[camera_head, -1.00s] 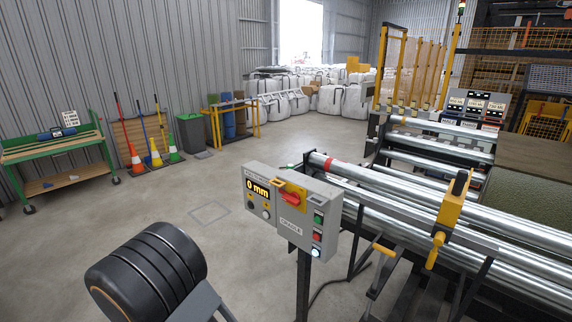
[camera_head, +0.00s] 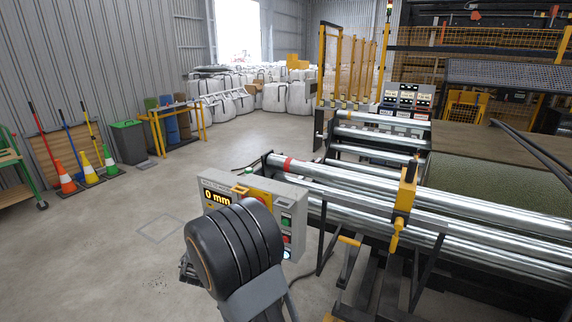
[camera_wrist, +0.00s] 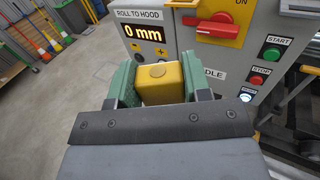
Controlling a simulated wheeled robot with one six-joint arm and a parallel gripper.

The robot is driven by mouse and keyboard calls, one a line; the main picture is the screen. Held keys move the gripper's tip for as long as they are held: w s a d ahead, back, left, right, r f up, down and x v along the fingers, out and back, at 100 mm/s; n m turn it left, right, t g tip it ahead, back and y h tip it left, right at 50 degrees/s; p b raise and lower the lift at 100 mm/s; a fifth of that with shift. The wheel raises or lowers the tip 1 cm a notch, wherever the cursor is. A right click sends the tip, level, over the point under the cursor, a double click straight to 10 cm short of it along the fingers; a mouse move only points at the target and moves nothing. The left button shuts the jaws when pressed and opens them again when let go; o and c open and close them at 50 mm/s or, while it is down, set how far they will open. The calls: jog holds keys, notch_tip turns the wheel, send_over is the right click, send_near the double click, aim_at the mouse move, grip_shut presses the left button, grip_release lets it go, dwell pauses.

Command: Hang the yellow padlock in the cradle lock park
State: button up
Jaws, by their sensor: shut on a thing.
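The yellow padlock (camera_wrist: 164,84) is between the green-padded fingers of my gripper (camera_wrist: 158,72) in the wrist view. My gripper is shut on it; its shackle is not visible. The padlock is in front of the grey cradle control box (camera_wrist: 185,45), below its 0 mm display; I cannot tell whether it touches the box. The control box (camera_head: 292,212) also shows in the head view, partly covered by my dark arm. There my gripper and the padlock are mostly hidden by the arm. I cannot make out the lock park for certain.
A red rotary switch (camera_wrist: 219,27) on a yellow plate is right of the display. Green start (camera_wrist: 272,54) and red stop buttons are at the box's right. Steel rollers (camera_head: 360,190) extend right of the box. Open concrete floor (camera_head: 130,225) is at left.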

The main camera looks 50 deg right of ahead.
jog(key=s+d+r+m+g+h, duration=0.1)
jog(key=s+d+r+m+g, duration=0.1)
jog(key=d+r, duration=0.2)
jog(key=s+d+r+m+g+h+p, duration=0.1)
jog(key=d+r, duration=0.4)
jog(key=d, duration=0.6)
jog(key=s+d+r+m+g+h, duration=0.2)
jog(key=s+d+r+m+g, duration=0.1)
jog(key=d, duration=0.4)
jog(key=shift+s+d+r+g, duration=0.25)
jog(key=shift+s+r+g, duration=0.45)
jog(key=shift+g, duration=0.4)
jog(key=shift+a+f, duration=0.1)
jog(key=shift+a, duration=0.05)
jog(key=shift+f+b, duration=2.75)
jog(key=shift+b, duration=0.1)
jog(key=shift+f+b, duration=2.55)
jog(key=shift+b, duration=0.45)
jog(key=o, duration=1.1)
jog(key=shift+c, duration=0.2)
